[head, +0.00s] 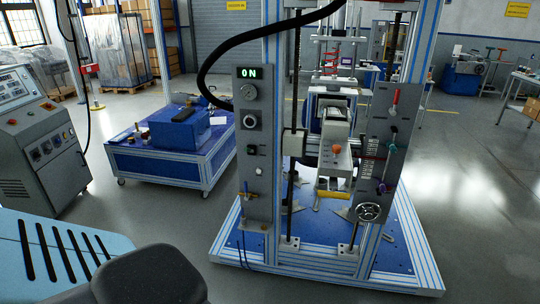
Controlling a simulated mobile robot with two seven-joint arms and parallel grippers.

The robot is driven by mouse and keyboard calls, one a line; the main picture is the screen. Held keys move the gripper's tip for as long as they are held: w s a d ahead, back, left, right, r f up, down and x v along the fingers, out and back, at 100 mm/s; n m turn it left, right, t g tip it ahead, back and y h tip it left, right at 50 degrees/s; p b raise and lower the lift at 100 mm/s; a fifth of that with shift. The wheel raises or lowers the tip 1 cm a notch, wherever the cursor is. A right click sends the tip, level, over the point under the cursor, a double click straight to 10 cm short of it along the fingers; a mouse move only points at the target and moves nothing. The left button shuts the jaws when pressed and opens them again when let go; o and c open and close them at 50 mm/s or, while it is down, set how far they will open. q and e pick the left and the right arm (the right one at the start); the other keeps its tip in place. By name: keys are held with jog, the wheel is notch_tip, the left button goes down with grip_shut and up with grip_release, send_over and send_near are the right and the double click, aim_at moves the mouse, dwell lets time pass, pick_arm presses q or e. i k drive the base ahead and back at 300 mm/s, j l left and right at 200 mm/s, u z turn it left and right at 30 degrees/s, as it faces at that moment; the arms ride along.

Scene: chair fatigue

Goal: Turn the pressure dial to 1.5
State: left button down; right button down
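A grey control panel (258,165) is fixed upright on the left post of the test rig. Its top display (254,73) reads ON in green. Below the display is a round grey dial (248,92), and under that a round black-and-white knob or gauge (249,121). Which of these is the pressure dial, and what value it shows, are too small to tell. A second panel (379,150) on the right post carries coloured levers, a scale and a round handwheel (368,211) near its bottom. Neither of my grippers shows in the head view.
The rig's blue base plate (325,240) has a metal frame on the floor. A black hose (205,75) arches past the left panel. A blue-topped cart (165,150) and a grey console (40,140) stand to the left. Open floor lies right of the rig.

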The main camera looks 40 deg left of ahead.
aim_at(250, 120)
jog(key=u, duration=1.5)
jog(key=i+l, duration=0.25)
jog(key=i+l+u, duration=0.1)
jog(key=i+l, duration=0.15)
jog(key=l, duration=0.2)
jog(key=i+l, duration=0.2)
jog(key=l, duration=0.15)
jog(key=i+l, duration=0.25)
jog(key=i+l+u, duration=0.1)
jog(key=i+l, duration=0.15)
jog(key=l, duration=0.25)
jog(key=i+l, duration=0.2)
jog(key=l, duration=0.15)
jog(key=i+l+u, duration=0.1)
jog(key=l, duration=0.3)
jog(key=i, duration=0.1)
